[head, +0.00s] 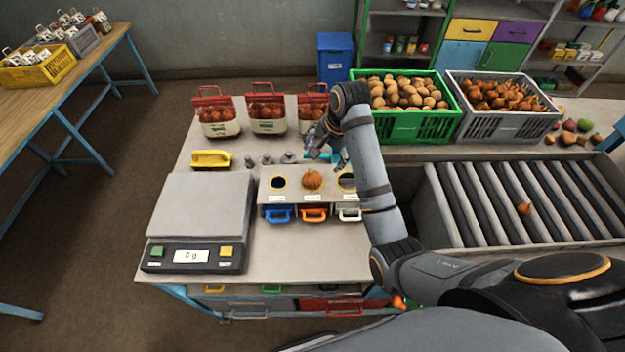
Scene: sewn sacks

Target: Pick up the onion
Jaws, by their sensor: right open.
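A brown-orange onion (312,180) sits at the middle hole of a grey sizing board (268,194) with several round holes, on the workbench. Another onion (524,208) lies on the roller conveyor at the right. My right gripper (322,152) is open, just behind and above the onion on the board, apart from it. Its fingers are small in the picture and partly overlapped by my own wrist. My left gripper is not in view.
A scale (199,205) reading about 0 stands left of the board. Filled sacks (267,112) stand behind. A green crate (433,128) of potatoes and a grey crate (490,127) of onions stand back right. A yellow brush-like item (211,159) lies behind the scale.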

